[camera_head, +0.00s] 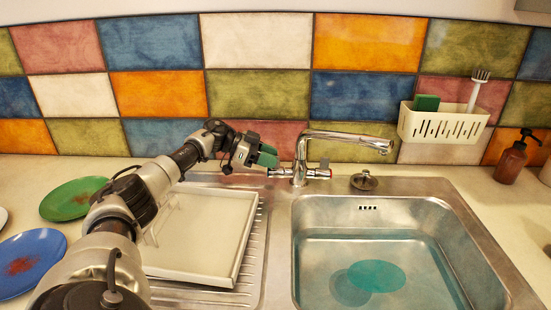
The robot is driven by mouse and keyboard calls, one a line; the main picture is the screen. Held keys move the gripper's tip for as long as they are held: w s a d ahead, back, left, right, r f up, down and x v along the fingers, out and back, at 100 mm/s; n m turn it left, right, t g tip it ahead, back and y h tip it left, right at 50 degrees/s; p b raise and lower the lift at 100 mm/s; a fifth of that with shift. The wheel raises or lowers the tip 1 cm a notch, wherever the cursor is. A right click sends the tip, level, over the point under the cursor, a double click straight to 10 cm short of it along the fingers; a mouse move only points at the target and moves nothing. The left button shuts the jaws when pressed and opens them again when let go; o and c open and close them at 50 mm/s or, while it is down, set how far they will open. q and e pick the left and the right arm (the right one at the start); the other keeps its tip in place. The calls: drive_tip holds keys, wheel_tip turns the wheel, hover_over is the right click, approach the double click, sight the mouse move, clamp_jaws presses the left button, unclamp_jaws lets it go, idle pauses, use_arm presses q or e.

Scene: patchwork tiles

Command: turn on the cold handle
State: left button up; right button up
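The chrome faucet (301,165) stands behind the sink, its spout reaching right over the basin. It has a handle on each side, a left handle (281,173) and a right handle (321,172). Which one is cold I cannot tell from any marking. My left gripper (267,158) is at the left side of the faucet, close to the left handle. Its green fingertips point toward the faucet; whether they touch the handle I cannot tell. The finger gap is too small to judge. My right gripper is not in view.
The sink basin (375,235) holds water with a teal disc (377,275) in it. A white rack tray (205,228) lies on the drainboard. Green (72,199) and blue (30,262) plates lie left. A caddy (443,125) and soap bottle (512,160) are at right.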

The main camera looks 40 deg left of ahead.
use_arm(q)
drive_tip(key=shift+x, duration=1)
drive_tip(key=shift+c, duration=0.2)
clamp_jaws()
